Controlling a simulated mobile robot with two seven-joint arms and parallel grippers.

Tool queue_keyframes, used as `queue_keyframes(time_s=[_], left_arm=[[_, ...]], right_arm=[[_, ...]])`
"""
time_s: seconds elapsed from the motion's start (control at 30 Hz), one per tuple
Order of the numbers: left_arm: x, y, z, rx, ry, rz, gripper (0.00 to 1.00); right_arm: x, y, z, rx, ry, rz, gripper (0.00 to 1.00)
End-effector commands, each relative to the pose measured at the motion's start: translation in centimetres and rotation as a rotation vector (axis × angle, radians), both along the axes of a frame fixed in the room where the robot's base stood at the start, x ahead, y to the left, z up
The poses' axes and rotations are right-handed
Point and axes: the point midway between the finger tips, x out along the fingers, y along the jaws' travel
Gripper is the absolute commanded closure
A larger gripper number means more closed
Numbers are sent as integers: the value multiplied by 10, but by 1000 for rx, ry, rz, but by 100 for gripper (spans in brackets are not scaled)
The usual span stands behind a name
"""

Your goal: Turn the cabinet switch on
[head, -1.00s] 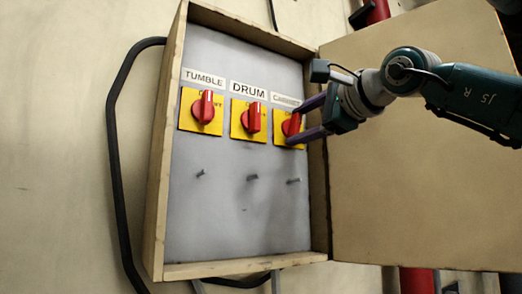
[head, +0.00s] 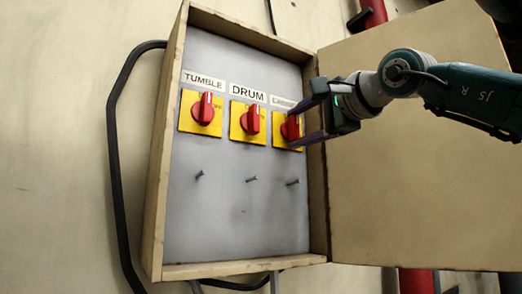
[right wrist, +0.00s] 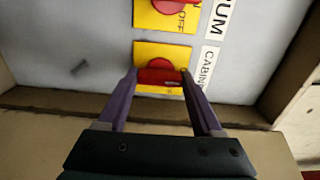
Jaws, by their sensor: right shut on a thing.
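The cabinet switch (head: 290,127) is a red knob on a yellow plate, the rightmost of three in the open box. Its label is partly hidden by my gripper in the head view. My right gripper (head: 299,121) reaches in from the right, its purple fingers above and below the knob. In the right wrist view, the fingers of my right gripper (right wrist: 160,76) are shut on the red knob of the cabinet switch (right wrist: 158,69), one on each side. The knob's exact setting is hard to read. My left gripper is not in view.
The drum switch (head: 251,121) and the tumble switch (head: 203,109) are to the left on the same grey panel. Small bolts stick out below them. The wooden box rim (head: 162,150) surrounds the panel, and the box door (head: 420,190) stands open at right.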

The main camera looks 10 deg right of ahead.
Motion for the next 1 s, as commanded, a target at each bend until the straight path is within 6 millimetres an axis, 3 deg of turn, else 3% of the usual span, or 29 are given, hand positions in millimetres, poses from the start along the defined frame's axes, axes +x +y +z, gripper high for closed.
queue_keyframes(time_s=[0.07,0.1,0.2,0.47,0.63,0.87,1.0], left_arm=[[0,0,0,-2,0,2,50],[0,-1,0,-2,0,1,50],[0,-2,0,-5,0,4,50],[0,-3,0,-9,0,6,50],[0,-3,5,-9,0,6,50],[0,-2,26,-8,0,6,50],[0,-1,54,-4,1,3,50]], right_arm=[[0,0,0,-4,-3,-1,88],[0,0,0,-4,-3,-1,30],[0,0,0,-3,-2,-1,20],[0,0,0,5,2,0,20],[0,0,1,109,41,1,20],[0,1,4,480,179,2,20],[0,1,8,753,279,1,20]])
